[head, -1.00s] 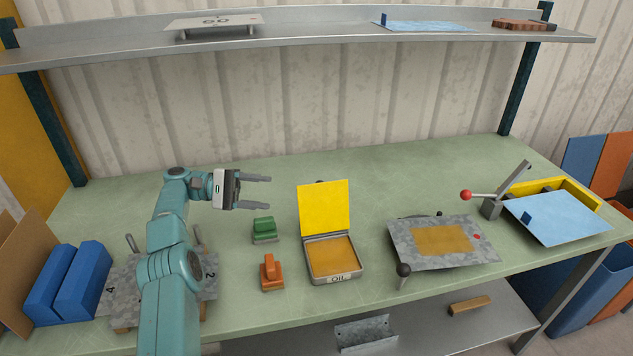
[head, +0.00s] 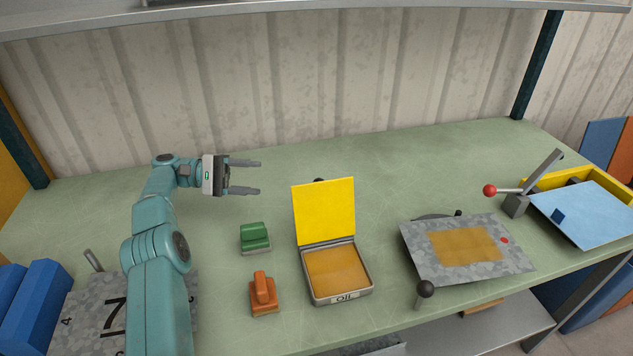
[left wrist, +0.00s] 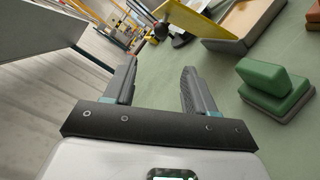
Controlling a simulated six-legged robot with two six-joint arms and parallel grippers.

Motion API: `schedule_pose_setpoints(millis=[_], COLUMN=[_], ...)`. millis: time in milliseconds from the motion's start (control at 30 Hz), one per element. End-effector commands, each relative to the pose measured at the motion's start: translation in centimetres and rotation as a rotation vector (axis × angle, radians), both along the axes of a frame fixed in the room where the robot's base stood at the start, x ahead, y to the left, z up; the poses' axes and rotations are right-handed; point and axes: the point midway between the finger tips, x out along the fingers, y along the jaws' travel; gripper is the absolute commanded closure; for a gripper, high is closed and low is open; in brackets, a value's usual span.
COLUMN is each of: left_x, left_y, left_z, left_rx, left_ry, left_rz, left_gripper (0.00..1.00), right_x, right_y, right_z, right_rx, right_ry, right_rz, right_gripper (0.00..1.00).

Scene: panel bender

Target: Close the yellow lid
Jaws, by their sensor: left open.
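The yellow lid (head: 324,209) stands upright, hinged at the back edge of a shallow grey box marked OIL (head: 340,297), which holds an orange-brown pad (head: 337,270). In the left wrist view the lid (left wrist: 193,17) shows at the top, sticking up from the box (left wrist: 243,22). My left gripper (head: 254,177) is open and empty, to the left of the lid and a little farther back. Its two fingers point right towards the lid, with a clear gap between. My right gripper is not in view.
A green block stamp (head: 255,238) and an orange one (head: 263,293) stand left of the box. Right of it lies a grey plate (head: 426,260) with a black-knobbed handle (head: 425,289). A red-knobbed lever (head: 489,190) stands farther right.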

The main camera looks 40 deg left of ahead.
Motion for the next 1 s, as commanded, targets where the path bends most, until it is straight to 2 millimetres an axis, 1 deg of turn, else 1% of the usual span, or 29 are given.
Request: schedule_pose_setpoints(millis=[133,267,367,467,700,800,900,1000], left_x=[-0.1,0.4,1.0,2.0,4.8,5.8,6.5,7.0], left_y=[-0.6,-1.9,-3.6,-5.7,-10.7,-12.4,-13.6,-14.4], left_z=[0.1,0.2,0.3,0.3,0.3,0.2,0.1,0.0], left_rx=[-0.001,-0.002,-0.002,-0.003,-0.005,-0.006,-0.006,-0.006], left_ry=[0.002,0.002,0.003,0.004,0.004,0.005,0.004,0.005], left_rz=[-0.001,-0.001,-0.004,-0.004,-0.006,-0.004,-0.004,-0.003], left_gripper=[0.44,0.44,0.44,0.44,0.44,0.44,0.44,0.44], right_x=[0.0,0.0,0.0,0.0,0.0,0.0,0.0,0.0], right_y=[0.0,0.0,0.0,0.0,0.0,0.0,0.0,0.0], right_z=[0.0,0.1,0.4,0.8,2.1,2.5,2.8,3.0], right_rx=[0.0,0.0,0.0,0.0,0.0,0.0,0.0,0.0], right_ry=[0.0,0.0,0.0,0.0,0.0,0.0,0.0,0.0], right_rz=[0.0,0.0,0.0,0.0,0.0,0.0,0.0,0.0], right_gripper=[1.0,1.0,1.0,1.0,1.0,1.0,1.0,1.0])
